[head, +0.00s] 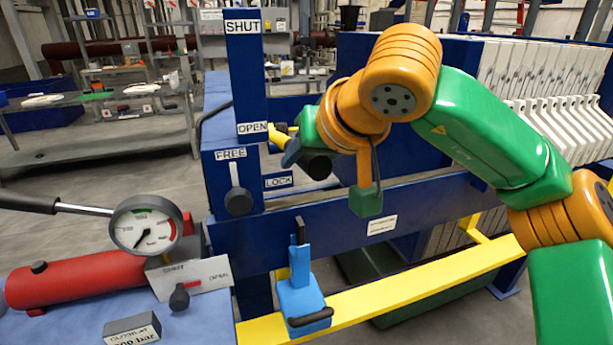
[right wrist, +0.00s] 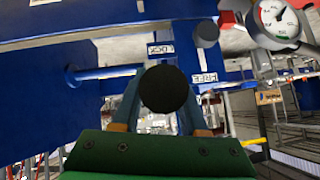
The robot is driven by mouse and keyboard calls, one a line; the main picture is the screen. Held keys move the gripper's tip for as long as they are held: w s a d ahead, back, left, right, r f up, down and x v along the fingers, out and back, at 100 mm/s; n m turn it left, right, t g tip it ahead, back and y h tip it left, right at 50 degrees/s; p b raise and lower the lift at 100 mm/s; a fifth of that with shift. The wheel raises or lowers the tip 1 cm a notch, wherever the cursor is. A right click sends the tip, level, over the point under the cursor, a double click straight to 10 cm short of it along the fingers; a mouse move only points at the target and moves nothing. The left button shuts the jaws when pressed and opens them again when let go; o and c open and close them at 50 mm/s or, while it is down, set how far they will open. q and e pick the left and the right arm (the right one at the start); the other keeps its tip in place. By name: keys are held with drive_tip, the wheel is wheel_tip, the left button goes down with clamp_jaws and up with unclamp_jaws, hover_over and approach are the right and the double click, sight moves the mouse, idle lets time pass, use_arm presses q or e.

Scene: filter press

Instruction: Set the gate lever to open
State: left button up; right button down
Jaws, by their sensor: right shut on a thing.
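The gate lever's black knob (head: 318,165) shows beside the blue post, a little below its OPEN label (head: 253,128). The SHUT label (head: 243,27) is at the top of the post. My right gripper (head: 290,145) reaches in from the right at the height of the OPEN label. In the right wrist view the round black knob (right wrist: 165,90) sits between the fingers of my right gripper (right wrist: 166,112), which is shut on it. My left gripper is not in view.
Below is a FREE/LOCK latch with a dark knob (head: 238,202). A pressure gauge (head: 145,226) and red cylinder (head: 80,280) stand at left. A blue-handled device (head: 302,295) stands by the yellow rail (head: 420,285). White filter plates (head: 560,125) fill the right.

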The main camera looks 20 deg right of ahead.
use_arm(q)
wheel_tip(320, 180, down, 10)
drive_tip(key=b, duration=0.8)
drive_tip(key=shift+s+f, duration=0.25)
use_arm(e)
wheel_tip(320, 180, down, 7)
drive_tip(key=t, duration=0.2)
drive_tip(key=shift+s, duration=0.4)
drive_tip(key=shift+c, duration=2.2)
unclamp_jaws()
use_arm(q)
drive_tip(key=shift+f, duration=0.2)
use_arm(e)
drive_tip(key=v, duration=0.7)
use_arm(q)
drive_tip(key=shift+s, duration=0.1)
use_arm(e)
drive_tip(key=shift+d+f, duration=0.1)
drive_tip(key=shift+f, duration=0.05)
